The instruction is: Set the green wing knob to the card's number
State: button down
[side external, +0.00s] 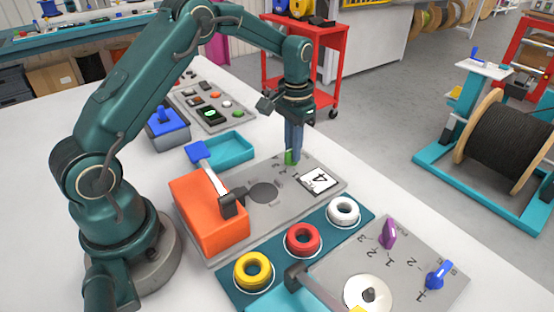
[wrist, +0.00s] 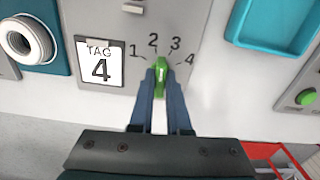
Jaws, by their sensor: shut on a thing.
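The green wing knob (wrist: 161,72) stands on a grey panel (side external: 254,212) with the numbers 1 to 4 printed in an arc beyond it. In the side view, the knob (side external: 290,158) shows only partly beside my fingers. My gripper (wrist: 161,88) is shut on the knob, one blue finger on each side. The knob's wing points roughly toward the 2 in the wrist view; its exact mark is hard to tell. The card (wrist: 101,62) reads "TAG 4" and lies beside the dial; it also shows in the side view (side external: 319,181).
A teal tray (side external: 232,149) is behind. Yellow, red and white rings (side external: 303,240) sit in front. Another panel (side external: 420,275) holds purple and blue knobs.

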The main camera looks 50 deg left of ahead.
jog(key=shift+m, duration=0.4)
jog(key=m, duration=1.2)
jog(key=c, duration=0.9)
grip_release()
notch_tip(320, 180, up, 7)
